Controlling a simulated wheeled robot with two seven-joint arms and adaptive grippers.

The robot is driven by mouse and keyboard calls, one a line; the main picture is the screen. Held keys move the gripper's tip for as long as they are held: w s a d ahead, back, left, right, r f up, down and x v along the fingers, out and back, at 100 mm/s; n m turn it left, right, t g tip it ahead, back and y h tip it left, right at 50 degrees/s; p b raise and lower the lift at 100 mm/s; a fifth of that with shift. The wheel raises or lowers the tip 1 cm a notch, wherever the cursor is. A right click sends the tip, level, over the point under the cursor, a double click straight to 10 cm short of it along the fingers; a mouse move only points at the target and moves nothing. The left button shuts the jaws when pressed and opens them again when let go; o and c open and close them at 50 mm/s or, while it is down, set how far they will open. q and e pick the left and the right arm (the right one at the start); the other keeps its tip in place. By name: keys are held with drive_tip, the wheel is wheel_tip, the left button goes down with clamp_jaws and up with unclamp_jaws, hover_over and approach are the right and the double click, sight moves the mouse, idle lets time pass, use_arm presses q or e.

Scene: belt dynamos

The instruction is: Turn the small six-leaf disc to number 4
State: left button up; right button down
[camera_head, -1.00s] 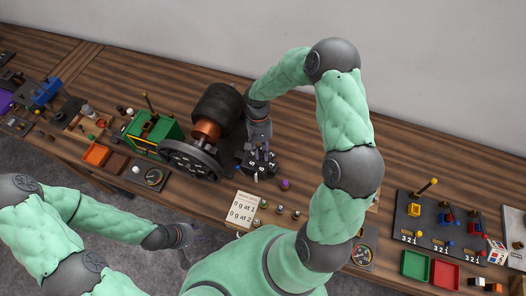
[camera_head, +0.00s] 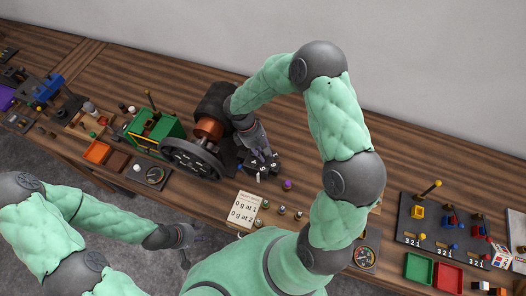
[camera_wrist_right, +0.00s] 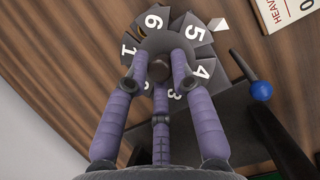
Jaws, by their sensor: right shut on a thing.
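The small six-leaf disc (camera_wrist_right: 187,38) is dark grey with white numbers. A white pointer (camera_wrist_right: 217,24) lies just outside the leaf marked 5. My right gripper (camera_wrist_right: 158,72) is shut on the brown knob (camera_wrist_right: 159,66) at the disc's middle. In the head view the disc (camera_head: 275,164) is partly covered by my right gripper (camera_head: 263,156). My left gripper (camera_head: 187,237) hangs off the table's front, empty as far as I see; its fingers are unclear.
A black flywheel (camera_head: 192,160) with a copper and black drum stands left of the disc. A card (camera_head: 243,210), a purple knob (camera_head: 287,184) and several small weights lie in front. A blue-ended lever (camera_wrist_right: 261,90) is close beside the disc. Bare tabletop lies behind.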

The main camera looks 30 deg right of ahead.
drive_tip(key=n, duration=0.2)
drive_tip(key=n+t+h, duration=0.1)
drive_tip(key=n, duration=0.2)
drive_tip(key=shift+s+n+b, duration=0.3)
drive_tip(key=shift+s+b, duration=0.05)
drive_tip(key=shift+b, duration=0.05)
drive_tip(key=shift+n+t+h+b, duration=0.4)
drive_tip(key=shift+n+t, duration=0.6)
drive_tip(key=shift+n, duration=1)
drive_tip(key=c, duration=1.2)
unclamp_jaws()
drive_tip(key=shift+o, duration=0.4)
drive_tip(key=shift+s+d, duration=0.1)
drive_tip(key=shift+d, duration=0.15)
drive_tip(key=shift+a, duration=0.15)
